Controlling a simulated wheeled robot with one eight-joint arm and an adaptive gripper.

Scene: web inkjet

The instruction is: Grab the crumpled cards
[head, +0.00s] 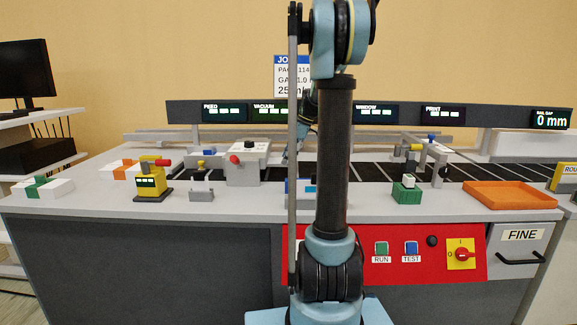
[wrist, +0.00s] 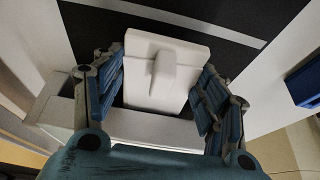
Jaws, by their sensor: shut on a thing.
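In the wrist view my gripper (wrist: 162,62) has its blue-padded fingers on either side of a white blocky piece (wrist: 138,72) with a raised rounded tab in its middle. The gripper is shut on this white piece; the exact contact of the pads is hard to see. The piece lies over a dark belt with a light stripe. In the head view my arm hides most of the gripper and what it holds. I cannot make out crumpled cards in either view.
On the bench stand a yellow device (head: 152,183), a white box with a red knob (head: 247,165), a green block (head: 406,192) and an empty orange tray (head: 510,196). A dark striped conveyor (head: 370,172) runs behind. A display bar (head: 440,115) spans above it.

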